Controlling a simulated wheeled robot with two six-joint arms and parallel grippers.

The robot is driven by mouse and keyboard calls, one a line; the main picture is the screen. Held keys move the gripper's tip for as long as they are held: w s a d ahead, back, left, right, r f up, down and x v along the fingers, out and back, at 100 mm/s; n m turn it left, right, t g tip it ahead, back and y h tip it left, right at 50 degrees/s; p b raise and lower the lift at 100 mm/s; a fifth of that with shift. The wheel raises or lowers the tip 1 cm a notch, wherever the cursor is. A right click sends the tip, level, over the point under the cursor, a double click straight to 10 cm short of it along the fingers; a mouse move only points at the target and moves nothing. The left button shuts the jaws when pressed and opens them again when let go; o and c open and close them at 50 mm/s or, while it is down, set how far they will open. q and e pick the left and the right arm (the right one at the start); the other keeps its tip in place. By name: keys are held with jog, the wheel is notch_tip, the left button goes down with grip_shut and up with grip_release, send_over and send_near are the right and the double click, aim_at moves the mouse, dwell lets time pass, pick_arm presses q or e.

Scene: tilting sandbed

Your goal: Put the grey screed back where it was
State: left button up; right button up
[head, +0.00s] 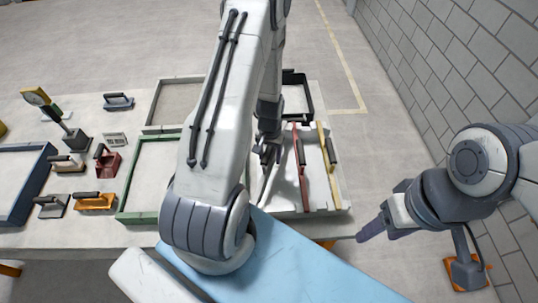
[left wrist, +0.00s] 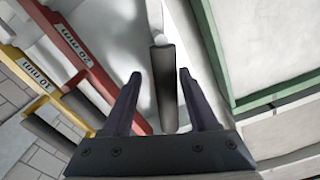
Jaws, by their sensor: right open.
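The grey screed (head: 266,184) lies in the white rack (head: 335,210), left of the red screed (head: 303,172), mostly behind my left arm. My left gripper (head: 268,152) is over it. In the left wrist view its dark handle (left wrist: 164,85) lies between the open fingers of my left gripper (left wrist: 158,75), with a gap on both sides. The red screed (left wrist: 75,45), marked 20 mm, and the yellow screed (left wrist: 35,75), marked 10 mm, show at the left there. My right gripper (head: 372,231) is open and empty, right of the table's front corner.
A green-framed sand tray (head: 127,200) is left of the rack, partly hidden by my left arm. A grey frame (head: 165,103) and a black tray (head: 297,80) are behind. Several hand floats, such as an orange one (head: 95,202), stand at the left. A brick wall (head: 450,70) is at the right.

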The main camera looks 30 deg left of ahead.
pick_arm(q)
jog(key=shift+r, duration=0.3)
jog(key=shift+r+p, duration=0.55)
jog(key=shift+p, duration=0.2)
notch_tip(320, 180, up, 10)
jog(key=b, duration=0.4)
jog(key=d+r+m, duration=0.2)
jog(key=d+r, duration=0.3)
jog(key=d, duration=0.2)
jog(key=s+d+r+m, duration=0.4)
jog(key=s+d, duration=0.4)
jog(key=s, duration=0.1)
jog(key=s+d+r+m+h, duration=0.1)
jog(key=s+d+r+m, duration=0.3)
jog(key=s+d, duration=0.5)
jog(key=shift+s+d+r, duration=0.2)
jog(key=shift+s+r, duration=0.05)
jog(key=shift+s, duration=0.1)
